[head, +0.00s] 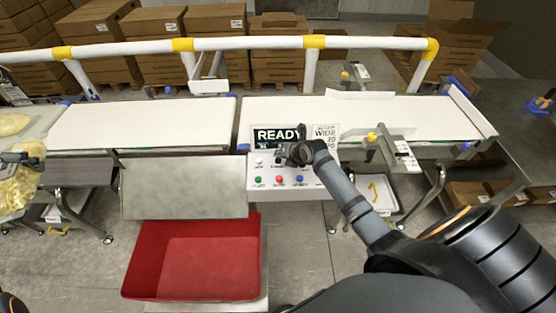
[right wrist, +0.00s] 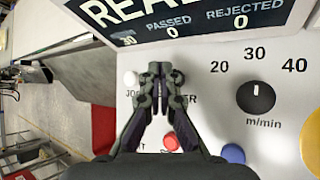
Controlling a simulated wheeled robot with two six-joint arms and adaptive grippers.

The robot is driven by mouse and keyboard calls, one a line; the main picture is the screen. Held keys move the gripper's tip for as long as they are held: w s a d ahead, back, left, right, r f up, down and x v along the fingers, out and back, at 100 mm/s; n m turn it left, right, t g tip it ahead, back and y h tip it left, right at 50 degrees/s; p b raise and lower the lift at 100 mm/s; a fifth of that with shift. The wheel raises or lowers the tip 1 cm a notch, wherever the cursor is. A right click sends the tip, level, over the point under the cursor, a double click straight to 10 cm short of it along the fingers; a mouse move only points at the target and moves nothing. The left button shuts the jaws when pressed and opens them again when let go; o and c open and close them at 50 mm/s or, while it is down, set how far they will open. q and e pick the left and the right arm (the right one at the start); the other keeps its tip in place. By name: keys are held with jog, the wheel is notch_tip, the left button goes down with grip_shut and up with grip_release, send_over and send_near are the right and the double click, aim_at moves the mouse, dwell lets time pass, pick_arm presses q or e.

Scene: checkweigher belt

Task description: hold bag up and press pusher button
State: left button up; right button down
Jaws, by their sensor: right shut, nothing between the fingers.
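The control panel (head: 262,171) stands beside the belt. My right gripper (head: 292,156) is shut and empty over its upper row of buttons. In the right wrist view my right fingertips (right wrist: 160,72) are close to the panel, just right of a white button (right wrist: 130,78). A label ending in "ER" shows beside them; any button under the fingers is hidden. Whether they touch the panel cannot be told. At the far left, my left gripper (head: 22,158) appears shut on the top of a golden bag (head: 18,192), which hangs below it.
The display (head: 278,136) reads READY, with passed and rejected at 0. A red button (right wrist: 170,143), a blue button (right wrist: 233,153) and a black dial (right wrist: 255,97) are near my right fingers. An empty red bin (head: 208,268) stands below. The white belts (head: 150,124) are clear.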

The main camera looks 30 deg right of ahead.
aim_at(280, 161)
dwell(0.3)
pick_arm(q)
jog(key=shift+f+b, duration=0.45)
pick_arm(e)
jog(key=shift+f, duration=0.4)
